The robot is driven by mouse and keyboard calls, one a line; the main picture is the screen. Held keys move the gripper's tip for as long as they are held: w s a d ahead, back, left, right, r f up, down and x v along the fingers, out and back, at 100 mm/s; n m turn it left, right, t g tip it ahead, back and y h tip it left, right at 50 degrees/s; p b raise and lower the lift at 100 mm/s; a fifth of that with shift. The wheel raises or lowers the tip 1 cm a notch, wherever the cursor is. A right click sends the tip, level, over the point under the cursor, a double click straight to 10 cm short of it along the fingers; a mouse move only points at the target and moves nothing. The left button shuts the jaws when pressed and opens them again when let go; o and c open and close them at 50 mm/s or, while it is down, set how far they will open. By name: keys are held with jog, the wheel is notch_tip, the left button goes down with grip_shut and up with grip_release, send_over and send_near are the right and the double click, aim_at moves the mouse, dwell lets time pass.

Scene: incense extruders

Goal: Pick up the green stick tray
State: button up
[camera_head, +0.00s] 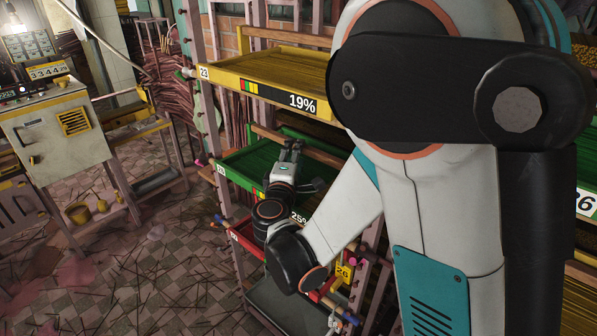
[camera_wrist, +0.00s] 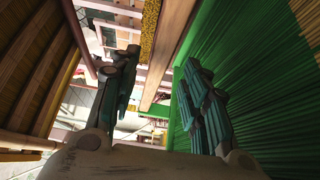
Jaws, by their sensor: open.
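The green stick tray (camera_head: 232,185) sits on the rack's middle level in the head view, with dark green sticks inside and a label reading 25%. My gripper (camera_head: 290,148) reaches over this tray from the front. In the wrist view the green tray (camera_wrist: 188,42) fills the right side, its rim running between my gripper's (camera_wrist: 161,62) two spread fingers. The right finger overlaps the green sticks, and the left finger is on the outer side of the rim. Contact with the rim cannot be told. My arm hides the tray's right part.
A yellow tray (camera_head: 262,95) marked 19% sits above the green one. A red tray (camera_head: 243,243) sits below it. Pink rack posts (camera_head: 207,100) stand close on the left. A control cabinet (camera_head: 52,130) is farther left, with stick-littered floor (camera_head: 140,270) between.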

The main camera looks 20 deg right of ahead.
jog(key=b+x, duration=0.1)
jog(key=x, duration=0.2)
jog(key=shift+w+d, duration=0.3)
jog(key=shift+d, duration=0.05)
jog(key=shift+w+d, duration=0.2)
jog(key=shift+w, duration=0.3)
grip_shut()
